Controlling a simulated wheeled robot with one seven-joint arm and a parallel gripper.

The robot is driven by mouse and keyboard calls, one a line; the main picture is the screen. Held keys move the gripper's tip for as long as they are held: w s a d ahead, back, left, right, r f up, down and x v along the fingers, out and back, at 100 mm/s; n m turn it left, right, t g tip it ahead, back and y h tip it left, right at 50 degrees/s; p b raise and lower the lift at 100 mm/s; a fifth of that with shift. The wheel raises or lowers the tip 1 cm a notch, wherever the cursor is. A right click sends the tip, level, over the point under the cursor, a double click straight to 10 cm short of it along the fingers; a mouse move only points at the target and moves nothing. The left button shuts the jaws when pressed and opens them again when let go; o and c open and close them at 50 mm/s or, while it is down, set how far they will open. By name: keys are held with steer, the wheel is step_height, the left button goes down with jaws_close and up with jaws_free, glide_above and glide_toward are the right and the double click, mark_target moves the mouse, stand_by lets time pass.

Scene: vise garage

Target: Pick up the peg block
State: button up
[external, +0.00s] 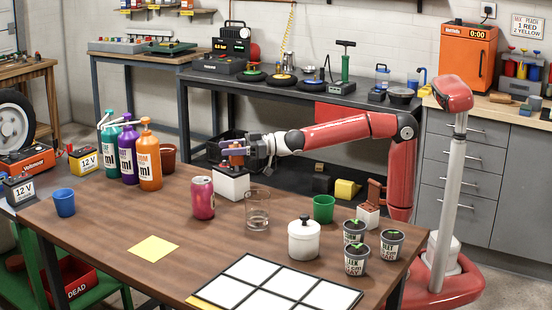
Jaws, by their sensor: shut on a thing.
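My gripper (240,148) is at the far side of the wooden table, above a white box (232,188) with a dark top. It is shut on a small orange-brown block (236,159), which looks like the peg block. The fingers hide part of the block. I cannot tell whether its lower end still touches the white box or sits just above it.
Orange, purple and teal pump bottles (150,160) stand left of my gripper. A red can (203,198), a clear glass (257,210) and a green cup (323,208) stand nearer the front. A white lidded jar (303,240) and several potted seedlings (356,259) are at right.

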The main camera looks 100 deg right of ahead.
step_height(320, 180, up, 6)
steer(key=shift+a+f+p, duration=0.1)
steer(key=shift+p, duration=1)
step_height(320, 180, up, 13)
steer(key=n+g+y+b, duration=0.5)
steer(key=n+y+b, duration=0.4)
steer(key=y, duration=0.3)
glide_above(227, 170)
step_height(227, 170, down, 12)
steer(key=shift+f+b, duration=1.05)
steer(key=shift+f, duration=1.5)
steer(key=shift+f, duration=0.3)
steer(key=o, duration=1.1)
steer(key=shift+f, duration=0.1)
